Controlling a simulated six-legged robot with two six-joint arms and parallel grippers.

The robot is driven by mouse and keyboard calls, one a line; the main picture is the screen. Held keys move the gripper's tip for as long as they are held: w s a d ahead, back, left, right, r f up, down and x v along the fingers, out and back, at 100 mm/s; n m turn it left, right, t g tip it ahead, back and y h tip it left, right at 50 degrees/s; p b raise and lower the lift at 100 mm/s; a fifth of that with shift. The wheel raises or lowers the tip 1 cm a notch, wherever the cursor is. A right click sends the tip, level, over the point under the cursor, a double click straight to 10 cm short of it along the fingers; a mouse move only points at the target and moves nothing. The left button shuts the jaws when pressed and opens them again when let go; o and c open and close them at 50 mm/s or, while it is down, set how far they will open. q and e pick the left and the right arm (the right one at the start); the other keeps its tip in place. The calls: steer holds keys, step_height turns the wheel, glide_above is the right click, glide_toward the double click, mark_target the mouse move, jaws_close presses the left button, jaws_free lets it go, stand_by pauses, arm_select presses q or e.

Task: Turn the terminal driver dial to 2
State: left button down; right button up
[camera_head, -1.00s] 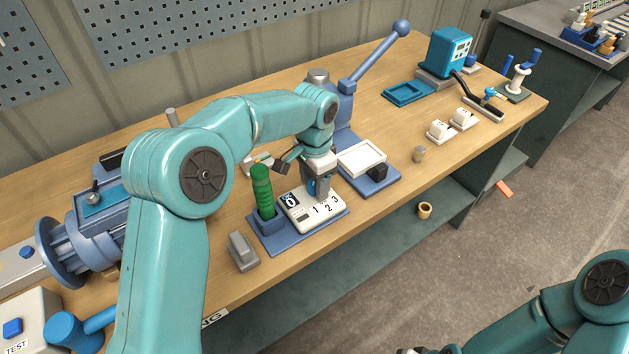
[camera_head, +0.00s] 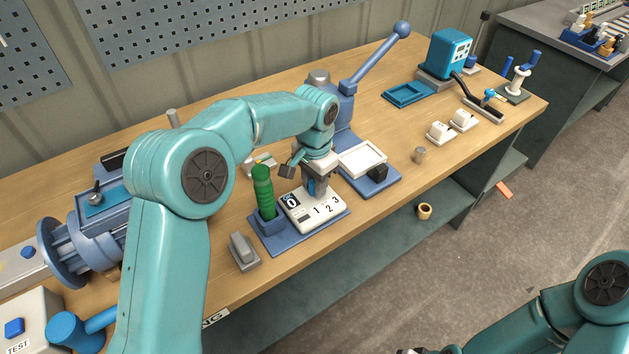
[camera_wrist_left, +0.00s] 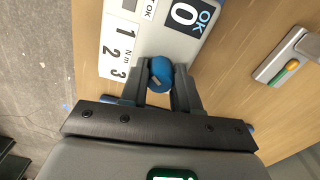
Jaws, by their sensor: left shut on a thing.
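The terminal driver station is a white panel (camera_head: 322,211) on a blue base (camera_head: 290,240), with a display reading 0 and OK and the printed numbers 1, 2, 3. Its dial is a blue knob (camera_wrist_left: 161,72), seen in the left wrist view between my finger tips. My left gripper (camera_head: 316,187) comes down over the panel and is shut on the knob. The gripper hides part of the panel, and I cannot tell which number the knob points to. A green-handled driver (camera_head: 263,190) stands upright in a holder on the same base. My right gripper is not clearly visible.
A grey switch box (camera_head: 243,250) sits left of the base, near the table's front edge. A blue press with a lever (camera_head: 345,105) and a white tray (camera_head: 362,159) stand behind and to the right.

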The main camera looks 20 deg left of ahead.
arm_select(q)
steer(key=n, duration=0.3)
steer(key=shift+n, duration=2)
steer(key=c, duration=0.8)
jaws_free()
step_height(320, 180, up, 16)
steer(key=shift+r+p, duration=0.2)
steer(key=shift+p, duration=0.9)
